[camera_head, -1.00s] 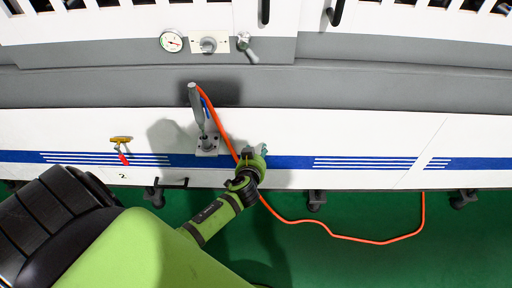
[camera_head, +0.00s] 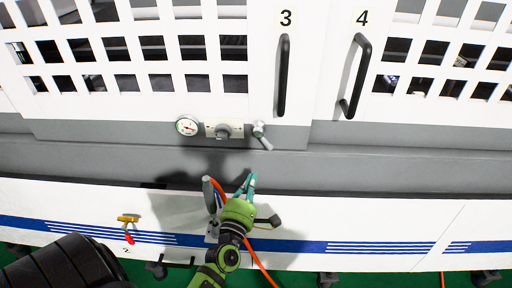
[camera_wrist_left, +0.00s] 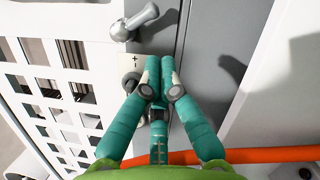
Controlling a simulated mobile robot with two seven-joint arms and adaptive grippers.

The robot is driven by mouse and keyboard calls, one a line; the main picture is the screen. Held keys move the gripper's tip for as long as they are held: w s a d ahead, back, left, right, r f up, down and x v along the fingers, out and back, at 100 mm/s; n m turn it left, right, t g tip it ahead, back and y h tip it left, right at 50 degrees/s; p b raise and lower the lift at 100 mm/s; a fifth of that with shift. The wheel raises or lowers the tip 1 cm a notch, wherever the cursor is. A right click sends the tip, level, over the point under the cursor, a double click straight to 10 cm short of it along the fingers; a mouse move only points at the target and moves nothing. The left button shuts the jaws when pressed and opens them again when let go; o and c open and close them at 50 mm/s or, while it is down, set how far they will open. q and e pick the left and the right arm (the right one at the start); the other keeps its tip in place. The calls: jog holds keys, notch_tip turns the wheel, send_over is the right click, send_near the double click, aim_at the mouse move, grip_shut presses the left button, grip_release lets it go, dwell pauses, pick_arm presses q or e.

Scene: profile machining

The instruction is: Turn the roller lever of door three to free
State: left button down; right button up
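The roller lever of door three (camera_head: 261,135) is a grey lever on a round hub, on the grey panel below door 3 (camera_head: 286,75). Its handle slants down to the right. In the left wrist view the lever (camera_wrist_left: 136,22) shows at the top, ahead of the fingers. My left gripper (camera_head: 247,183) is below the lever in the head view, apart from it. Its teal fingers look drawn together in the left wrist view (camera_wrist_left: 159,75), with nothing visible between them. My right gripper is not in view.
A knob on a plate (camera_head: 223,131) and a round gauge (camera_head: 187,126) sit left of the lever. A grey upright joystick (camera_head: 208,192) with an orange cable (camera_head: 262,262) stands close beside my left gripper. Black door handles (camera_head: 355,75) project above.

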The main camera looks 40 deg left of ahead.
aim_at(264, 137)
pick_arm(q)
jog(key=shift+a+r+n+y, duration=0.2)
jog(key=shift+a+n+y, duration=0.2)
jog(key=shift+a+n, duration=0.15)
jog(key=shift+w+a+r, duration=0.1)
jog(key=shift+w+r, duration=0.05)
jog(key=shift+w, duration=0.15)
jog(key=p+x, duration=0.2)
jog(key=x, duration=0.7)
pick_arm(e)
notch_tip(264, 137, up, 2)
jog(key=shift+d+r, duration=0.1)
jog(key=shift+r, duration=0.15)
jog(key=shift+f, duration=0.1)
